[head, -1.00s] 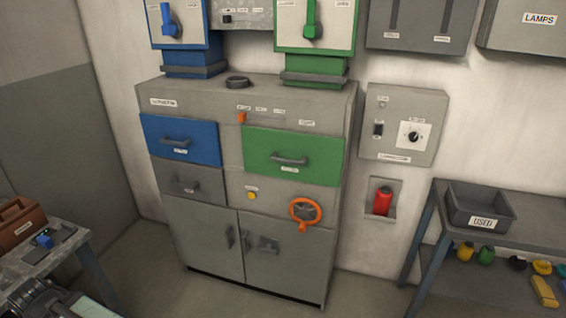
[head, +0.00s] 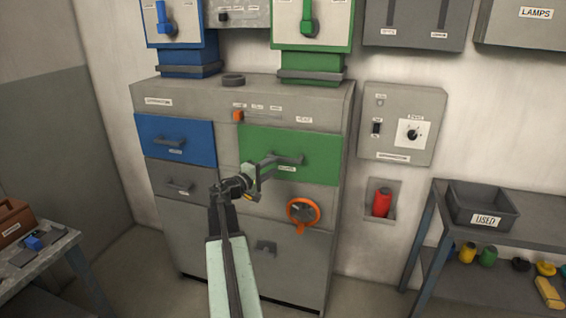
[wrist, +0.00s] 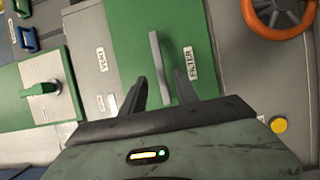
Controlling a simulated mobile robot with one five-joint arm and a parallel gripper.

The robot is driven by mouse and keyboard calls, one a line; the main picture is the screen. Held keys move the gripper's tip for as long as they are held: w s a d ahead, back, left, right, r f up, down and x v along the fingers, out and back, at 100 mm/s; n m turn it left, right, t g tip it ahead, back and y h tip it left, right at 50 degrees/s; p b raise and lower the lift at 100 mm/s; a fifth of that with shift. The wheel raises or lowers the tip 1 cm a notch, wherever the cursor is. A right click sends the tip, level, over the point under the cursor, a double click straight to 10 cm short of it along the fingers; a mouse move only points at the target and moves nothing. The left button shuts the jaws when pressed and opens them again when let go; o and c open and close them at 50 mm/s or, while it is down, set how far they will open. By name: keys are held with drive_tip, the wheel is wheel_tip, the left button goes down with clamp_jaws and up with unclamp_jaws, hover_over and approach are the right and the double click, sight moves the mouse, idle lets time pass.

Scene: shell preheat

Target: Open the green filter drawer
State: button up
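The green filter drawer (head: 315,150) is in the upper right of the grey cabinet, and its front looks shut. Its grey bar handle (head: 290,159) is near my gripper (head: 266,172), which reaches up to the drawer front. In the wrist view the green front (wrist: 125,40) bears a FILTER label. There the handle (wrist: 155,55) shows between the two dark fingers of my gripper (wrist: 160,76), which stand apart. I cannot tell whether the fingers touch the handle or are still in front of it.
An orange handwheel (head: 303,213) sits just below the green drawer. A blue drawer (head: 190,130) is to its left, with a grey drawer (head: 180,181) beneath. A shelf table (head: 515,238) with a USED bin (head: 464,208) stands right. A side table (head: 35,265) stands left.

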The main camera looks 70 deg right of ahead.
sight(283, 161)
drive_tip(key=x, duration=0.7)
drive_tip(key=shift+s+d, duration=0.1)
drive_tip(key=shift+d, duration=0.25)
clamp_jaws()
drive_tip(key=shift+a, duration=0.2)
idle(0.8)
